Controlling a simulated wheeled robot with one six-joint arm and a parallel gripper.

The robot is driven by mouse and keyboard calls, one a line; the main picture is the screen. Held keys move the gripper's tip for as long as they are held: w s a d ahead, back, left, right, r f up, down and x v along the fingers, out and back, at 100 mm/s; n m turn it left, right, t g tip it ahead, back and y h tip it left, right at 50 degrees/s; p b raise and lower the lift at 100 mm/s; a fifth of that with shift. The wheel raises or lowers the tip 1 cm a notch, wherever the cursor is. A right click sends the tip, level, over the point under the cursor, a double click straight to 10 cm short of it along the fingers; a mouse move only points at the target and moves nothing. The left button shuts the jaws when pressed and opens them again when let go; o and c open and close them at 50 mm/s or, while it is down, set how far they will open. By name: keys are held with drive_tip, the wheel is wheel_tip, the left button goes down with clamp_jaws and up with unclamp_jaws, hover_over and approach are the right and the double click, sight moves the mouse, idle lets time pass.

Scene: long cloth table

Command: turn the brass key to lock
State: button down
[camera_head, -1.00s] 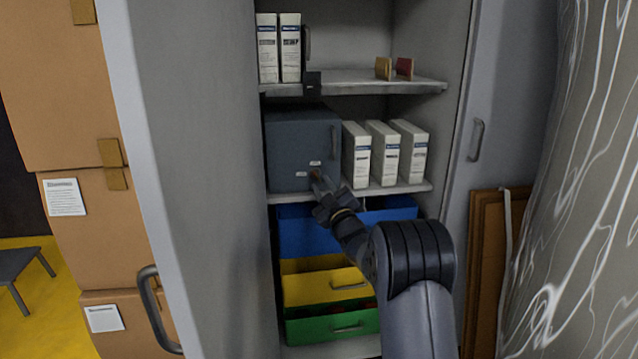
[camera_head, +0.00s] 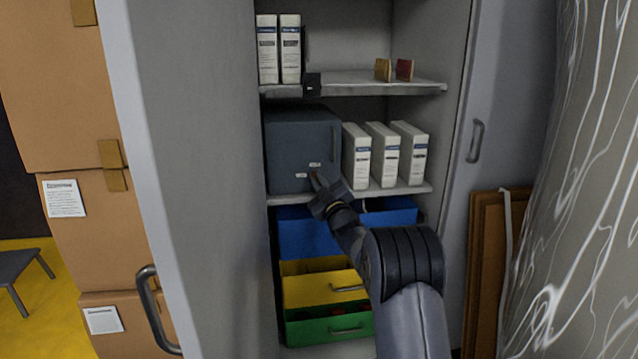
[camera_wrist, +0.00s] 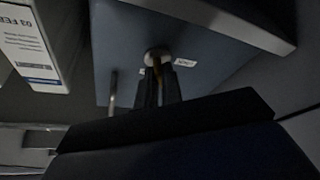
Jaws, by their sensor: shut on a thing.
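A dark blue-grey metal box (camera_head: 292,145) stands on the middle shelf, with a handle on the right of its front. It also fills the upper middle of the wrist view (camera_wrist: 120,45), where a round lock (camera_wrist: 156,56) shows on its front between small white labels. My gripper (camera_head: 317,181) is at the lower part of the box front, by the lock. In the wrist view its two dark fingers (camera_wrist: 160,86) are closed around a thin brassy key (camera_wrist: 159,84) at the lock. The key's head is mostly hidden by the fingers, so its exact angle is unclear.
White binders (camera_head: 383,155) stand right of the box. Blue, yellow and green drawers (camera_head: 320,288) are below the shelf. An open cabinet door (camera_head: 195,180) is close on the left. The upper shelf (camera_head: 350,85) holds binders and small blocks.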

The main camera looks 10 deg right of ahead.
drive_tip(key=shift+n, duration=0.6)
drive_tip(key=shift+d+r+n+g+y+p, duration=0.1)
drive_tip(key=shift+n+g+y+p, duration=0.2)
drive_tip(key=shift+n+g+p, duration=0.95)
drive_tip(key=shift+r+n+g+y+p, duration=0.1)
drive_tip(key=shift+n+g+y+p, duration=0.15)
drive_tip(key=shift+n, duration=2.05)
drive_tip(key=shift+d+r+n+g+y+p, duration=0.1)
drive_tip(key=shift+n+g+y+p, duration=0.4)
drive_tip(key=shift+n, duration=1.25)
drive_tip(key=shift+a, duration=0.1)
drive_tip(key=shift+f, duration=0.1)
drive_tip(key=c, duration=1.6)
unclamp_jaws()
drive_tip(key=shift+s, duration=0.1)
